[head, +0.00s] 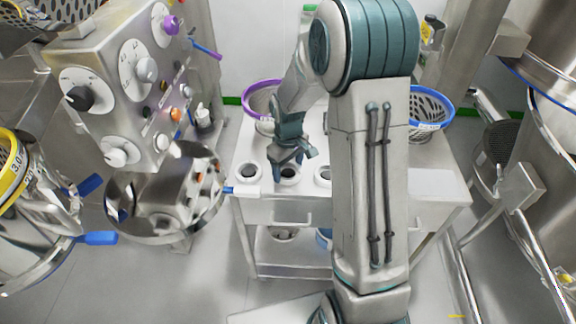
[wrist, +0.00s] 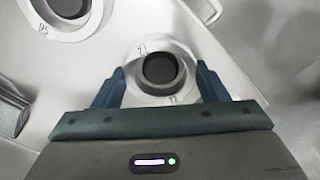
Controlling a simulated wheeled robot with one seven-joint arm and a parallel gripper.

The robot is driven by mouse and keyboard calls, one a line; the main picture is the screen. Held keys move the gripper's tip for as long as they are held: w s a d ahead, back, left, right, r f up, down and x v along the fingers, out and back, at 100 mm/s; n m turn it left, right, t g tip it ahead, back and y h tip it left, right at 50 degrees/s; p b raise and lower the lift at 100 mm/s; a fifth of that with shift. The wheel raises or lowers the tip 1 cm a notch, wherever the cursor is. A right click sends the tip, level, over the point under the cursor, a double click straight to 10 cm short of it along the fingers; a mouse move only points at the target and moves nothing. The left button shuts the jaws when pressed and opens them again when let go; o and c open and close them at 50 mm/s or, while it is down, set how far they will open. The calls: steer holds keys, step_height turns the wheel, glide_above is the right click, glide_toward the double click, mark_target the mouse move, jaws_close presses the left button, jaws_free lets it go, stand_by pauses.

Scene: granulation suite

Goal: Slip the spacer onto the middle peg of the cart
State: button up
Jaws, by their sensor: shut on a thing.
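My gripper (head: 289,158) points down over the near edge of the cart (head: 262,210). In the wrist view my gripper (wrist: 160,85) is shut on a pale ring, the spacer (wrist: 135,80), with one finger on each side. A dark round centre shows through the spacer; I cannot tell whether it is a peg top or just the opening. Pale round fittings with dark centres stand in a row along the cart's front, one at left (head: 247,173), one below my gripper (head: 289,174), one at right (head: 323,173). The spacer's height above the cart is unclear.
A purple-rimmed basket (head: 262,88) and a blue-rimmed basket (head: 430,106) stand on the cart. A steel bowl (head: 165,222) and a control panel (head: 125,85) are to the left. My arm hides the cart's middle. Another pale ring (wrist: 62,28) lies at the wrist view's upper left.

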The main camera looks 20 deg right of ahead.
mark_target(288, 173)
stand_by(0.4)
steer(key=o, duration=1.1)
step_height(288, 173, up, 14)
steer(key=shift+f+b, duration=0.1)
steer(key=shift+b, duration=0.2)
steer(key=shift+s, duration=0.1)
steer(key=s+r+m+t, duration=0.1)
steer(key=s+m, duration=0.1)
steer(key=s, duration=0.4)
steer(key=s+r+m+t, duration=0.1)
steer(key=s, duration=0.6)
steer(key=s+r+m, duration=0.1)
steer(key=s+m, duration=0.1)
steer(key=s, duration=0.5)
steer(key=shift+s+r+m+t, duration=0.1)
steer(key=shift+r+m+t, duration=0.2)
steer(key=shift+t, duration=0.1)
steer(key=shift+s+f, duration=0.2)
steer(key=shift+s, duration=0.1)
steer(key=shift+c, duration=0.2)
